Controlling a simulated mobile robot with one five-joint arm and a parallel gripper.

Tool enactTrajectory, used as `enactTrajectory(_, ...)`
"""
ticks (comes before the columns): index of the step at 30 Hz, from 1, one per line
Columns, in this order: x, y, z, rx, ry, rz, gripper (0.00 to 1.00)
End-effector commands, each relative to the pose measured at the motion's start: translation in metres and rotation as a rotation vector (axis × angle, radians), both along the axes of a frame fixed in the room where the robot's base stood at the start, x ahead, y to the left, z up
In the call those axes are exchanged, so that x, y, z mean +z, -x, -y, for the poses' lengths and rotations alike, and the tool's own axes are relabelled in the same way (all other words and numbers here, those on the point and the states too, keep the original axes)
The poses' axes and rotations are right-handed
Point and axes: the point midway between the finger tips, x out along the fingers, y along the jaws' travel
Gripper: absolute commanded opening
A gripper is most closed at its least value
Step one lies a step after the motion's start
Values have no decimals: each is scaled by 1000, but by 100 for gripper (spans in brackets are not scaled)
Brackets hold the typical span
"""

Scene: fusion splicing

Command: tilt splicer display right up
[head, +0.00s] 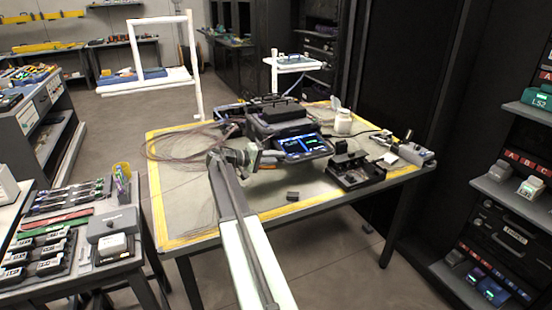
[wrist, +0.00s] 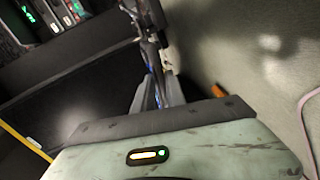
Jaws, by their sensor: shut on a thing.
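The fusion splicer (head: 280,119) is a dark box on the yellow-edged table. Its display (head: 303,145) is a lit blue and green screen at the splicer's front, leaning back and facing up toward the head camera. My gripper (head: 270,157) is at the display's left edge, shut on it. In the wrist view my two grey fingers (wrist: 157,92) close around a narrow dark part with a blue glint. The contact itself is small and partly hidden by the fingers.
A dark fixture (head: 353,170) stands right of the display, with a white jar (head: 343,122) behind it. Loose fibre coils (head: 180,143) lie at left. A small dark block (head: 292,196) lies in front. The table's front left is mostly clear.

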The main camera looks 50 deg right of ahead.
Motion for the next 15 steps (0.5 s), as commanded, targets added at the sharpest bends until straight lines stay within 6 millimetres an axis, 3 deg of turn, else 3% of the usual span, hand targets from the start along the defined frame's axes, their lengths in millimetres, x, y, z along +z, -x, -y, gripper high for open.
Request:
enactTrajectory(1, -1, 2, 3, -3, -3, -1, 19)
enactTrajectory(3, -1, 1, 1, -1, -3, 0, 30)
enactTrajectory(15, 1, -8, -12, 9, -3, 1, 30)
